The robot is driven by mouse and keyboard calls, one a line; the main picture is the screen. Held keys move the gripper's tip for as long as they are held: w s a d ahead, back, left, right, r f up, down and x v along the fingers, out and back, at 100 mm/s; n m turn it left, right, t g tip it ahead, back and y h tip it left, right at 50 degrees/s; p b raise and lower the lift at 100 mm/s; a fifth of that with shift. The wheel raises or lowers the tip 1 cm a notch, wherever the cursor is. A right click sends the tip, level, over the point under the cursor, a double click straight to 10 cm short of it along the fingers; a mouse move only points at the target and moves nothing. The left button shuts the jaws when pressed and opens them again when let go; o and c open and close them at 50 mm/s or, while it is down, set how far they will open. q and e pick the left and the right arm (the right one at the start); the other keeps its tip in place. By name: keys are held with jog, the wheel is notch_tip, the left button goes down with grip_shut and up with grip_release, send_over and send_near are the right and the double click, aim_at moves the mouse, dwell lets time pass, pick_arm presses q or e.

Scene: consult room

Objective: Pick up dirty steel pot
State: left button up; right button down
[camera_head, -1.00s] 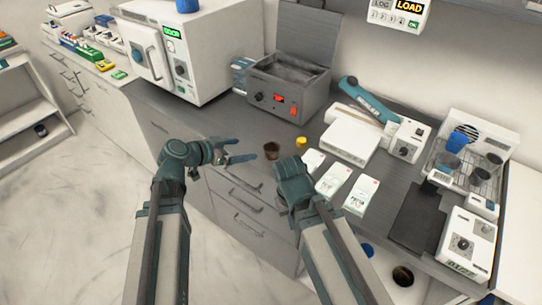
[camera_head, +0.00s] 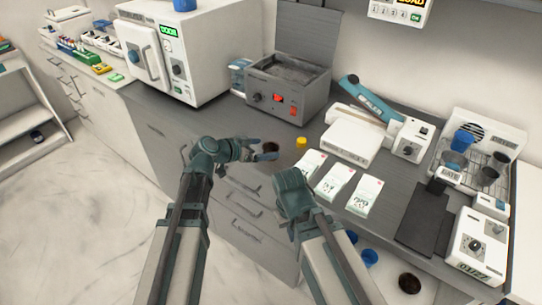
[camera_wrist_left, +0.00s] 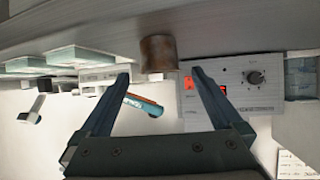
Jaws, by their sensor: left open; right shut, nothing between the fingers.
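The dirty steel pot (camera_head: 270,147), a small brown stained cup shape, stands on the dark grey counter near its front edge. It also shows in the left wrist view (camera_wrist_left: 158,54), upside down in the picture, just beyond and between the fingertips. My left gripper (camera_head: 264,152) is open and level with the pot, its fingers pointing at it; nothing is held. In the left wrist view its fingers (camera_wrist_left: 160,76) stand apart on either side of the pot's line. My right gripper (camera_head: 290,190) is shut and empty, over the counter's front edge; its fingertips are mostly hidden.
White packets (camera_head: 334,181) lie further right. Behind is a grey heated bath (camera_head: 288,90) with its lid up, and a white oven (camera_head: 187,52) stands at left. Counter left of the pot is clear.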

aim_at(268, 147)
pick_arm(q)
jog(key=x, duration=0.2)
jog(key=shift+w+d+f+b, duration=0.2)
jog(key=shift+b, duration=0.15)
pick_arm(e)
jog(key=shift+f, duration=0.65)
pick_arm(q)
jog(key=shift+c, duration=0.3)
jog(key=c, duration=1.3)
jog(key=shift+o, duration=0.2)
jog(key=shift+r, duration=0.2)
pick_arm(e)
jog(key=shift+r, duration=0.15)
